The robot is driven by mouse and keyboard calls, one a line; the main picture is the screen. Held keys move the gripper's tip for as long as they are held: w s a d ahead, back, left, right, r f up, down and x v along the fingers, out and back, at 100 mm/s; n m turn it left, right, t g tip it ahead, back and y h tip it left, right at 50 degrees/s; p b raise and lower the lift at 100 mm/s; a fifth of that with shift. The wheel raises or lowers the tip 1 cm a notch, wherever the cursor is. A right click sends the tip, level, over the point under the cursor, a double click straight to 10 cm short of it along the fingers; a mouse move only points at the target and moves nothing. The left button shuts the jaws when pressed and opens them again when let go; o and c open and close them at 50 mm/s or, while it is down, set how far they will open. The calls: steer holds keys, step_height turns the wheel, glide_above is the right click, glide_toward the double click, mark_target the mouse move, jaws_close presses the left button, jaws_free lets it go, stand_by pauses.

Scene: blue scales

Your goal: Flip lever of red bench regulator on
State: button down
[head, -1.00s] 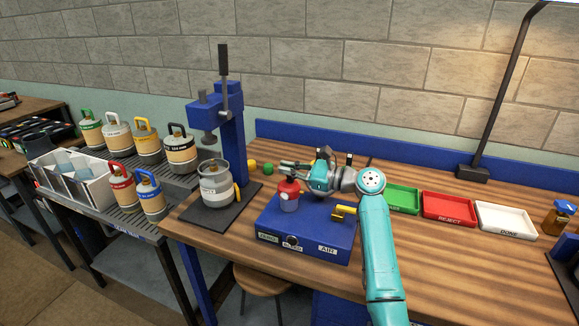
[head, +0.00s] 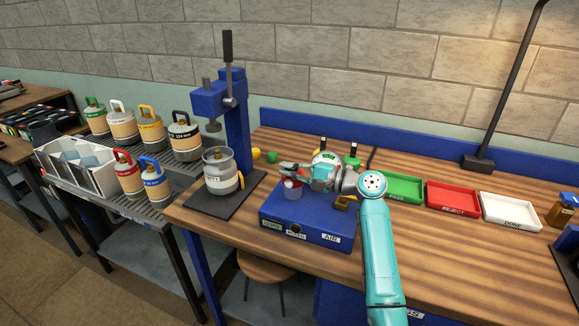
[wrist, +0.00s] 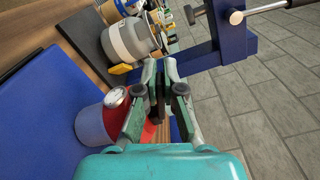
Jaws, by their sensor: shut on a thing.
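The red bench regulator (head: 292,188) stands upright on a blue box on the workbench, partly hidden by my gripper. My gripper (head: 284,170) reaches in from the right, over the regulator's top.
A grey canister (head: 220,172) stands left, under a blue press (head: 236,130). Green, red (head: 452,198) and white trays lie right. Bare wood is clear at the front right.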

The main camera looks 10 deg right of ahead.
steer(key=shift+f+n, duration=0.25)
steer(key=shift+n, duration=0.25)
steer(key=c, duration=1.3)
jaws_free()
